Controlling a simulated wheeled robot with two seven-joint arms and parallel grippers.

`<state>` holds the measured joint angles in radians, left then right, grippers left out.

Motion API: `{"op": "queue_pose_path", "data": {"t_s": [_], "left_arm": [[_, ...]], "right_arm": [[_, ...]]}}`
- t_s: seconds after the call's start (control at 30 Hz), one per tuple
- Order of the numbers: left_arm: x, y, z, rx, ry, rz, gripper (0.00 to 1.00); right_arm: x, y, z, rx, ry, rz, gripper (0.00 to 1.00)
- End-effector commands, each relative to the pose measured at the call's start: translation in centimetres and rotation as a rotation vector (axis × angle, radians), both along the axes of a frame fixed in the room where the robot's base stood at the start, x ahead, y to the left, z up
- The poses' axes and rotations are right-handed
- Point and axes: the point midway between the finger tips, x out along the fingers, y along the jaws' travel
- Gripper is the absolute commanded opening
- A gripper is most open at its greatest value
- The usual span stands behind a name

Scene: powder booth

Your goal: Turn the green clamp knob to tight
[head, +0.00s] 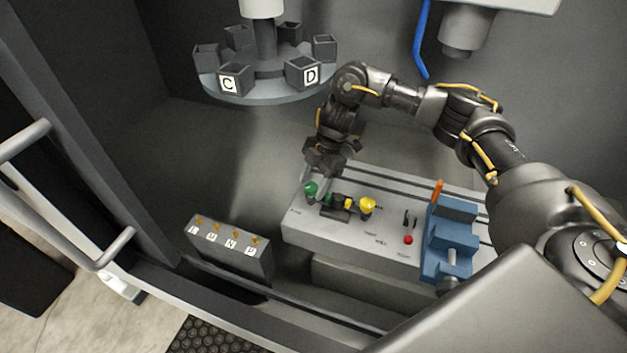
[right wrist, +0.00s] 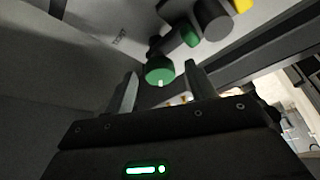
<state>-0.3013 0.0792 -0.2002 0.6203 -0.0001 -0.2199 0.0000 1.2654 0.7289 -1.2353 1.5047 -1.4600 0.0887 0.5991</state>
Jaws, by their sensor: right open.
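The green clamp knob (head: 310,190) stands at the left end of the grey bench panel. In the right wrist view the knob (right wrist: 160,70) is round with a short white mark at its lower edge. My right gripper (head: 318,182) is right at the knob in the head view. In the right wrist view its two fingers (right wrist: 159,84) are spread apart, one on either side of the knob, with gaps between. I cannot tell how deep the knob sits between the fingertips. My left gripper is not in view.
A black and yellow fixture (head: 336,212) sits just right of the knob. A blue vise (head: 448,245) stands further right, past a red button (head: 408,240). A carousel (head: 262,90) with dark cups hangs above. A labelled block (head: 228,248) stands lower left.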

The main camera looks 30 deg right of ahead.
Motion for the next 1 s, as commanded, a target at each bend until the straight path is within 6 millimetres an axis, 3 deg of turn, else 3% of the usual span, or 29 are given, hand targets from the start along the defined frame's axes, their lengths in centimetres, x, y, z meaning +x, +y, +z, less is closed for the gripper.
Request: {"op": "queue_pose_path", "data": {"t_s": [0.1, 0.43, 0.77, 1.0], "left_arm": [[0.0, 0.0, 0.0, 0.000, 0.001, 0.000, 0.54], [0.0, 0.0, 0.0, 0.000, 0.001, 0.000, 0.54], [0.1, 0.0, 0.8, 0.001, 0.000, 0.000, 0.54], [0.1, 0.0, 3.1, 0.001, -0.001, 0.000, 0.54]], "right_arm": [[0.0, 0.0, 0.0, 0.000, 0.000, 0.000, 0.54], [0.0, 0.0, 0.0, 0.000, 0.001, 0.000, 0.11], [-0.2, 0.0, 0.2, 0.000, 0.004, -0.048, 0.11], [-0.3, 0.0, 0.5, 0.000, 0.005, -0.202, 0.11]]}}
